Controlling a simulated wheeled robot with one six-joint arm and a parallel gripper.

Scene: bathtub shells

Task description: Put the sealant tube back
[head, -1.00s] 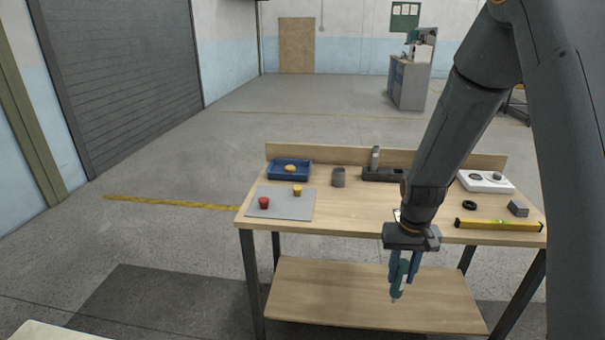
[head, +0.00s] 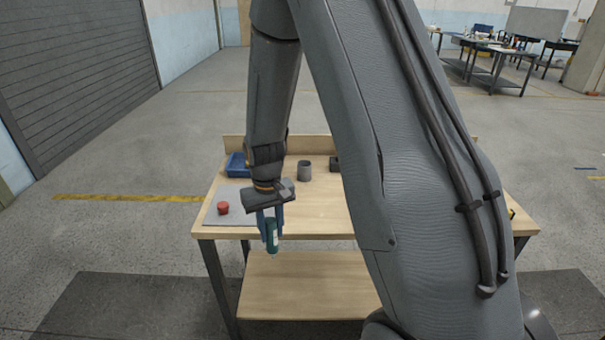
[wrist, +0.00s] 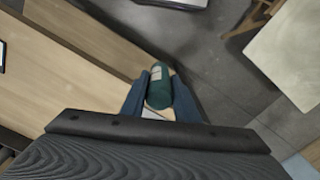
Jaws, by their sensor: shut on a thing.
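My gripper (head: 270,232) hangs low at the table's near edge, left of the middle in the head view. It is shut on the teal sealant tube (head: 271,238), which points roughly downward. The tube (wrist: 159,86) also shows between the two blue fingers in the wrist view, with a pale label on its side. In the head view the tube appears against the table's front and lower shelf. A dark block (head: 335,163) at the back of the table is mostly hidden behind my arm.
The wooden table (head: 325,222) holds a grey mat with a red object (head: 223,208), a blue tray (head: 237,165) and a grey cup (head: 304,171). A bare lower shelf (head: 300,290) lies below.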

